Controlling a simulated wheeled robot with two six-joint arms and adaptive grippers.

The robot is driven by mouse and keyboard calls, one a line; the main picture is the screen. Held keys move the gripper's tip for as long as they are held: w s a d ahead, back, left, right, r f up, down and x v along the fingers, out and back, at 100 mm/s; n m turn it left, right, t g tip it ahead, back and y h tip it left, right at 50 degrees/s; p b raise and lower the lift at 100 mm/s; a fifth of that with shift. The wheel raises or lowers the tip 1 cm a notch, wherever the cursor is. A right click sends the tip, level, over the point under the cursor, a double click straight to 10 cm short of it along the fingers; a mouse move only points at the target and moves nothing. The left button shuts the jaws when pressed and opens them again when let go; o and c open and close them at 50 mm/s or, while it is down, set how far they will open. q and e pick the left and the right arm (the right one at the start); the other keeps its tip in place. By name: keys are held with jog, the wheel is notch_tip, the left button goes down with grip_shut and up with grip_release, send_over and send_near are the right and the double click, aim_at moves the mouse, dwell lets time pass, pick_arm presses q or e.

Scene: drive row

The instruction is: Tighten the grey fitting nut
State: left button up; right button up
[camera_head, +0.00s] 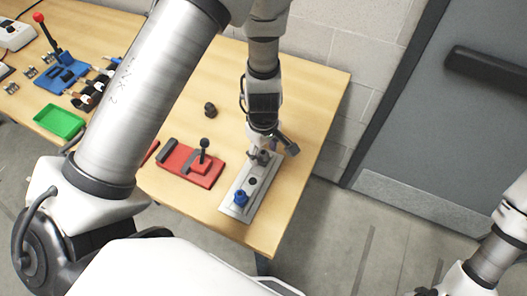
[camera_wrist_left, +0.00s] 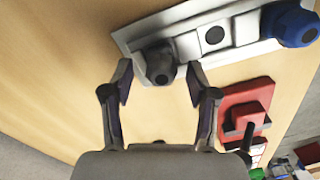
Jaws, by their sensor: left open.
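The grey fitting nut (camera_wrist_left: 159,65) sits at one end of a light metal plate (camera_wrist_left: 246,27) in the left wrist view. My left gripper (camera_wrist_left: 160,82) is open, with one finger on each side of the nut and space showing between the nut and both fingers. In the head view the left gripper (camera_head: 262,154) points down over the far part of the plate (camera_head: 236,209), and the nut is largely hidden there. A blue fitting (camera_head: 240,198) is at the plate's near end. My right arm shows at the lower right; its gripper is too cut off to read.
A red base with a black-knobbed lever (camera_head: 204,160) stands left of the plate. A small dark part (camera_head: 210,109) lies behind it. A green tray (camera_head: 60,121) and a blue base with a red-knobbed lever (camera_head: 48,42) are farther left. The table's right edge is close to the plate.

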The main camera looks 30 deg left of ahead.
pick_arm(q)
jog(key=shift+s+r, duration=0.1)
jog(key=c, duration=0.5)
grip_shut()
jog(key=shift+f+m+b, duration=0.3)
jog(key=shift+m+b, duration=0.5)
jog(key=shift+m, duration=0.3)
jog(key=shift+r+m, duration=0.15)
jog(key=shift+m, duration=0.25)
jog(key=shift+r, duration=0.1)
jog(key=o, duration=0.5)
grip_release()
